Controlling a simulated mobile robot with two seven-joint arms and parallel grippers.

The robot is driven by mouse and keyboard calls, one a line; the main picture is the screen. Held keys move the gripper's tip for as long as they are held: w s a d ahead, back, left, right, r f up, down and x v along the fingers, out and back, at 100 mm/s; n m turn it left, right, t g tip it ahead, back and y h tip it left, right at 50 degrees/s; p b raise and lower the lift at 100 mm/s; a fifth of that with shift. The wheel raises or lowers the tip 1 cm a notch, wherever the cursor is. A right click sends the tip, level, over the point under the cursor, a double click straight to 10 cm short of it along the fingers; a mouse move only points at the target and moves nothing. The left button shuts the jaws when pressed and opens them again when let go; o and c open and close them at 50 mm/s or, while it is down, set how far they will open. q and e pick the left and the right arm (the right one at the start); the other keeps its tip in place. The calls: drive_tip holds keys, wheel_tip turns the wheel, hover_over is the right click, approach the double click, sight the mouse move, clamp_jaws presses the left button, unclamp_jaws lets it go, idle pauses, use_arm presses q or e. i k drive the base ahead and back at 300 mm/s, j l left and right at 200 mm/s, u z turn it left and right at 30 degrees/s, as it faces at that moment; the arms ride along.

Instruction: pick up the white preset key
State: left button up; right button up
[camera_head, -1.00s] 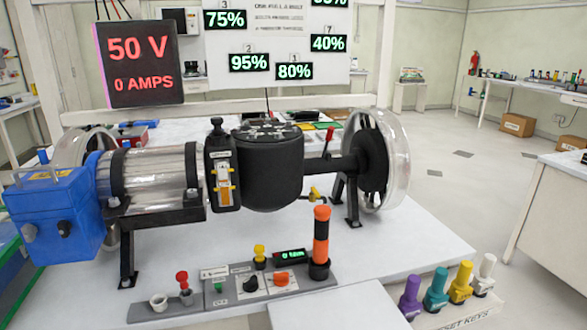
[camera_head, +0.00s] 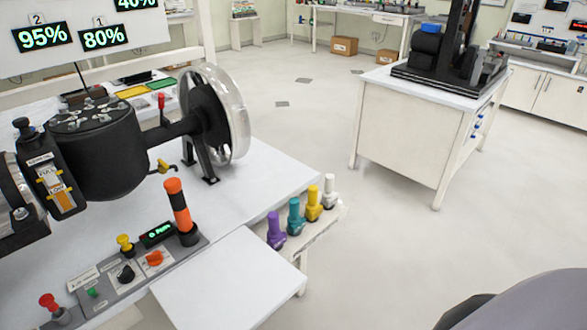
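The white preset key (camera_head: 329,191) stands upright at the far right end of a row of keys on a small white key rack (camera_head: 318,230). To its left stand a yellow key (camera_head: 313,204), a teal key (camera_head: 294,216) and a purple key (camera_head: 276,231). The white key is unobstructed from my head. Neither of my grippers is in view. A dark rounded shape at the lower right corner seems to be part of my own body.
The chassis rig with its clear wheel (camera_head: 232,112) and control panel (camera_head: 130,272) fills the left. A white board (camera_head: 228,283) juts out in front of the rack. A white cabinet (camera_head: 410,135) with a black machine stands at the back right. Open floor lies between.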

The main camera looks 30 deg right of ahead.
sight(328, 199)
drive_tip(key=i+l, duration=0.1)
drive_tip(key=l, duration=0.75)
drive_tip(key=i+l, duration=0.1)
drive_tip(key=l, duration=0.75)
drive_tip(key=i+l, duration=0.1)
drive_tip(key=l, duration=0.8)
drive_tip(key=i+l, duration=0.1)
drive_tip(key=l, duration=0.75)
drive_tip(key=i+l+u, duration=0.1)
drive_tip(key=l, duration=0.75)
